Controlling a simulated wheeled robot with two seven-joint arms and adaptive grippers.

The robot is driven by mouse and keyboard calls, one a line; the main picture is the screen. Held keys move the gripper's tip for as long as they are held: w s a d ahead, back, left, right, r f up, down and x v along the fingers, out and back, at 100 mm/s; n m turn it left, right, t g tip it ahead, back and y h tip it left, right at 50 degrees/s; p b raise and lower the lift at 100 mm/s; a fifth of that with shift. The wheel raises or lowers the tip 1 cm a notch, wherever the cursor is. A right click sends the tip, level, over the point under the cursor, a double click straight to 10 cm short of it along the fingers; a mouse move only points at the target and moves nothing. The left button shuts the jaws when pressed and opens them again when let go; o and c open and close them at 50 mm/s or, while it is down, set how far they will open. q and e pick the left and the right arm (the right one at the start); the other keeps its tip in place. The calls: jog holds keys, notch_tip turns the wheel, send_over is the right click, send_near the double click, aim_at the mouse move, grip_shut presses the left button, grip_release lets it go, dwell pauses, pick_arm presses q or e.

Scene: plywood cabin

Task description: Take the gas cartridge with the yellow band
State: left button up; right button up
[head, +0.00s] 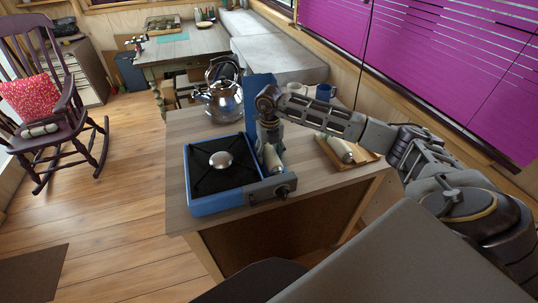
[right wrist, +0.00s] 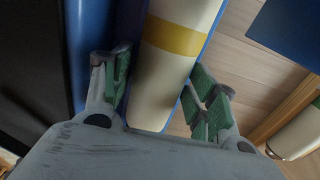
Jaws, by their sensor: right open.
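The gas cartridge with the yellow band (right wrist: 176,42) is a cream cylinder lying in the blue side bay of the camping stove. In the head view its cream end (head: 273,160) shows below my right gripper (head: 269,143), beside the stove's black top. In the right wrist view my right gripper (right wrist: 160,68) is open, with one green-padded finger on each side of the cartridge. I cannot tell whether the pads touch it. The far end of the cartridge is out of that view. The blue camping stove (head: 222,203) stands on the wooden counter. My left gripper is not in view.
The stove's blue lid (head: 259,92) stands upright behind the bay. Another cream cartridge (head: 341,150) lies in a wooden tray to the right. A steel kettle (head: 222,101) and a blue mug (head: 324,92) stand behind. The counter's front right (head: 310,184) is clear.

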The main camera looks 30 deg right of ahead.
aim_at(269, 151)
jog(key=c, duration=0.8)
jog(key=shift+r, duration=0.1)
